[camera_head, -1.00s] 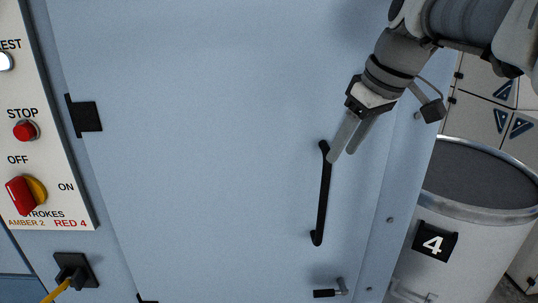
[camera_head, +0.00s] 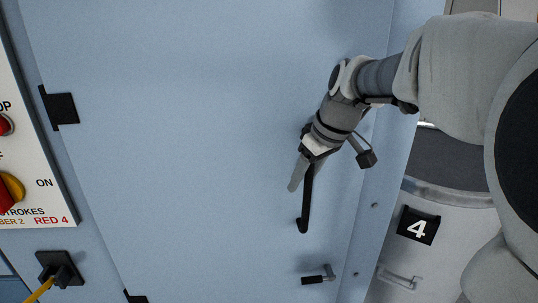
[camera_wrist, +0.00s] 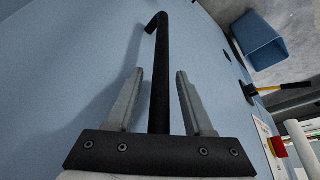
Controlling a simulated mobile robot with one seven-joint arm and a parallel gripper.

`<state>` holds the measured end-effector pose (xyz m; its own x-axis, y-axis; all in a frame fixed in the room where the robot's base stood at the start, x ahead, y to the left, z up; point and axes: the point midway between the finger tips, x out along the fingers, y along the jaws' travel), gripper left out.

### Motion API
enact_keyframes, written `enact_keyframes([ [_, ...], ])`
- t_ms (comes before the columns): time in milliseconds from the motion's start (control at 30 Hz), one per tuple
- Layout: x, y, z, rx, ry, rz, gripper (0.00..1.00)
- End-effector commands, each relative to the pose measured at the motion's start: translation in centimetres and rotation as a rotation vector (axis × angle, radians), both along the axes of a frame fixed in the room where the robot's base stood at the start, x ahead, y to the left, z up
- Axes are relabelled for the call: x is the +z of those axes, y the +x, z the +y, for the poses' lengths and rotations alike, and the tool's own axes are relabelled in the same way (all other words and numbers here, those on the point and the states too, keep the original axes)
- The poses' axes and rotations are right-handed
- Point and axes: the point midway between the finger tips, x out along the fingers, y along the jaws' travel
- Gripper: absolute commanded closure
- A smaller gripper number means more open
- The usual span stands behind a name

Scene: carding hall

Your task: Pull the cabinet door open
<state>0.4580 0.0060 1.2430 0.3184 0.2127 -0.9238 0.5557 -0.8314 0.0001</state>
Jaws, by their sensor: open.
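The cabinet door (camera_head: 190,150) is a pale blue panel that looks flush with its frame. Its black bar handle (camera_head: 305,210) stands near the right side of the door, running up and down, slightly tilted. My gripper (camera_head: 298,184) is at the upper part of the handle and hides its top end. In the wrist view, my gripper (camera_wrist: 160,76) is open, with one grey finger on each side of the handle (camera_wrist: 161,50). Gaps show between the bar and both fingers. Black hinges (camera_head: 62,108) are on the door's left side.
A small latch lever (camera_head: 318,277) sits below the handle. A grey drum (camera_head: 380,262) marked 4 stands close on the right. The wrist view shows a blue bin (camera_wrist: 258,40).

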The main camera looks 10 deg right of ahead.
Motion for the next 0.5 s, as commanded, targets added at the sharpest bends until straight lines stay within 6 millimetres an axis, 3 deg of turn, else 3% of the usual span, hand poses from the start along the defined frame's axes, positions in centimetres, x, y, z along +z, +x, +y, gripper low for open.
enact_keyframes([
  [67,0.02,-0.01,0.0,0.0,0.0,0.0,0.52],
  [333,0.05,-0.02,-0.01,0.0,0.0,0.0,1.0],
  [500,0.06,-0.01,-0.02,0.0,0.0,0.0,1.0],
])
